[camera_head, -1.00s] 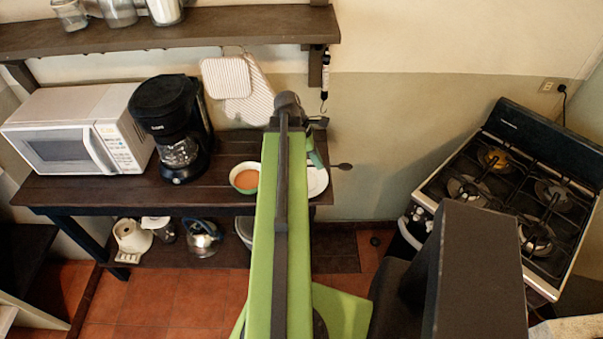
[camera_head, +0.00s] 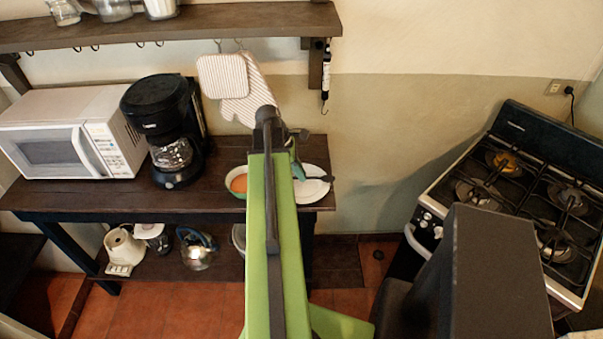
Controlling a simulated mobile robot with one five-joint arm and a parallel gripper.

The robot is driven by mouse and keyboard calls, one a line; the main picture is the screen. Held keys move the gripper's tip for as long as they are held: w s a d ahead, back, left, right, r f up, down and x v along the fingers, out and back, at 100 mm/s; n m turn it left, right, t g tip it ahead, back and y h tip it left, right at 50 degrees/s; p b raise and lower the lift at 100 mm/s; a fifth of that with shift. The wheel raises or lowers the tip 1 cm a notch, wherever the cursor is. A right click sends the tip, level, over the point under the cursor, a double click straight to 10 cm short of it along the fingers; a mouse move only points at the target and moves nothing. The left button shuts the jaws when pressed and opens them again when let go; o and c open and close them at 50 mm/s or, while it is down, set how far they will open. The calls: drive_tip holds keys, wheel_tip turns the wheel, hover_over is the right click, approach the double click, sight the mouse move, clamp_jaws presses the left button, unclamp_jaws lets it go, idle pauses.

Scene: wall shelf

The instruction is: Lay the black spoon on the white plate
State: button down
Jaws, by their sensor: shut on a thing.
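The white plate (camera_head: 312,191) lies at the right end of the dark wooden table, partly hidden behind my arm. The black spoon (camera_head: 322,178) shows its dark end across the plate, pointing right. I cannot tell whether it touches the plate or hangs just above it. My gripper (camera_head: 298,171) is at the plate's left part, shut on the spoon; its fingertips are small and partly hidden by my arm.
A bowl with orange-brown contents (camera_head: 238,183) sits just left of my arm. The black coffee maker (camera_head: 165,128) and white microwave (camera_head: 65,135) stand farther left. A wooden shelf (camera_head: 200,22) runs above. A gas stove (camera_head: 520,190) stands at right.

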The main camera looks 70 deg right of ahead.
drive_tip(key=shift+f+b, duration=0.4)
drive_tip(key=shift+b, duration=0.05)
drive_tip(key=c, duration=1.5)
unclamp_jaws()
drive_tip(key=shift+r, duration=0.1)
drive_tip(key=shift+r+p, duration=0.55)
drive_tip(key=shift+p, duration=0.1)
drive_tip(key=p+v, duration=1)
drive_tip(key=v, duration=0.1)
drive_tip(key=shift+r+p, duration=0.25)
drive_tip(key=shift+p, duration=0.05)
drive_tip(key=shift+w, duration=0.1)
